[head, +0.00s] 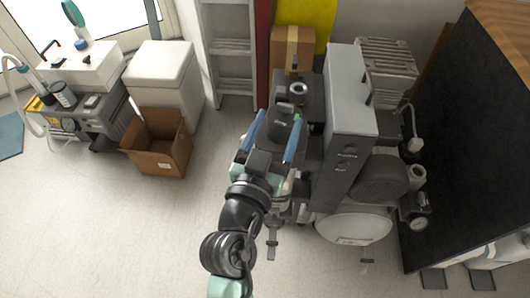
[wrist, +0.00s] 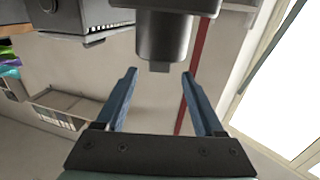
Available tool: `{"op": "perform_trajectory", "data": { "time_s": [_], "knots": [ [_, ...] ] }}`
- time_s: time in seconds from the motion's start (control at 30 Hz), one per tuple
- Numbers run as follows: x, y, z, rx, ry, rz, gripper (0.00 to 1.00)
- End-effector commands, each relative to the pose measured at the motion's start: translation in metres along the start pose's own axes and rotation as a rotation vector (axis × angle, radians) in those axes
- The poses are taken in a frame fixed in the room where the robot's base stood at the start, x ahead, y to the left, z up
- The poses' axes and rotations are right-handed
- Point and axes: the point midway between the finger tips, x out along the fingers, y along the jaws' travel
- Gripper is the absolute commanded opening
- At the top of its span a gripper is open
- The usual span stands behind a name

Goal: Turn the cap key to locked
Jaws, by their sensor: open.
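My gripper (head: 281,115) is open over the dark grey compressor unit, its two blue fingers spread apart. A dark rounded cap-like part (head: 283,124) shows between the fingers in the head view. In the wrist view, a dark grey cylinder (wrist: 165,38) with a small tab at its end lies just beyond my gripper (wrist: 159,73), roughly in line with the gap. The fingers appear apart from it. I cannot tell for certain which part is the cap key, nor its lock setting.
A tall grey cabinet (head: 347,92) with knobs stands close right of my gripper. An open cardboard box (head: 157,143) sits left. The floor at front left is clear.

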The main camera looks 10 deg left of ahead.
Motion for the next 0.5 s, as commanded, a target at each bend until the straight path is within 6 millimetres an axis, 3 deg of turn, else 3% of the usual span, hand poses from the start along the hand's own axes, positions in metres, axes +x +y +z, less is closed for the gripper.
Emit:
{"op": "perform_trajectory", "data": {
  "time_s": [0.2,0.5],
  "knots": [
    [-0.043,0.000,0.003,0.000,-0.003,-0.001,0.70],
    [-0.075,0.000,0.001,0.000,-0.001,0.000,0.70]
  ]
}}
